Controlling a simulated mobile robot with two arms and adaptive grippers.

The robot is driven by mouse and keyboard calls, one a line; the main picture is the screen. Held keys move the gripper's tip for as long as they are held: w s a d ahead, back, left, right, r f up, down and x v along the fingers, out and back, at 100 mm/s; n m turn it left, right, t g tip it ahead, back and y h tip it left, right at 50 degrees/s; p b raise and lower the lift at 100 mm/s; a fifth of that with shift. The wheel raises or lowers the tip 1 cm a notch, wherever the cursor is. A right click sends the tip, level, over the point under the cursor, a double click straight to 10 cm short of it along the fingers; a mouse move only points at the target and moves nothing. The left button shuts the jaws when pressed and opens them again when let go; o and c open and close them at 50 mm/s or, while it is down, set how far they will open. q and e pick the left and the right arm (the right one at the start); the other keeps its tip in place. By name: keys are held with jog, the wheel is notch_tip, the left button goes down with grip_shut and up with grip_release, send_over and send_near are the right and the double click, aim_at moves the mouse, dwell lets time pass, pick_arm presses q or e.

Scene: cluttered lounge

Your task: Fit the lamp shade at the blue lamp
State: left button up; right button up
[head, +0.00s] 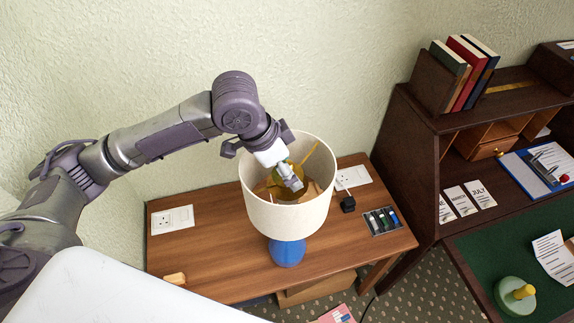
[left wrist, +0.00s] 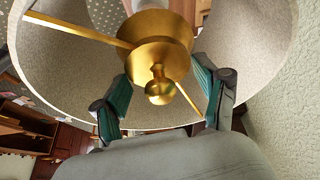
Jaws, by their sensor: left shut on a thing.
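The cream lamp shade (head: 285,215) is over the blue lamp (head: 287,252), whose rounded blue base shows below the shade's lower rim. The shade looks about upright. My left gripper (head: 288,180) reaches down into the shade's open top. In the left wrist view, its green-padded fingers (left wrist: 163,92) are on either side of the shade's gold centre fitting (left wrist: 150,45) and shut on it. Gold spokes run from this fitting to the shade wall (left wrist: 250,45). Whether the fitting is seated on the lamp is hidden. My right gripper is not in view.
The wooden side table (head: 225,245) carries a wall-socket plate (head: 172,219), another plate (head: 352,177), a black plug (head: 348,204) and a tray of small items (head: 382,221). A dark desk with books (head: 468,70) stands right. The table's left part is mostly clear.

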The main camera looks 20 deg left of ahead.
pick_arm(q)
jog(key=shift+f+b, duration=0.55)
jog(key=shift+f, duration=1.5)
jog(key=o, duration=1.7)
jog(key=shift+c, duration=0.2)
jog(key=v, duration=1.2)
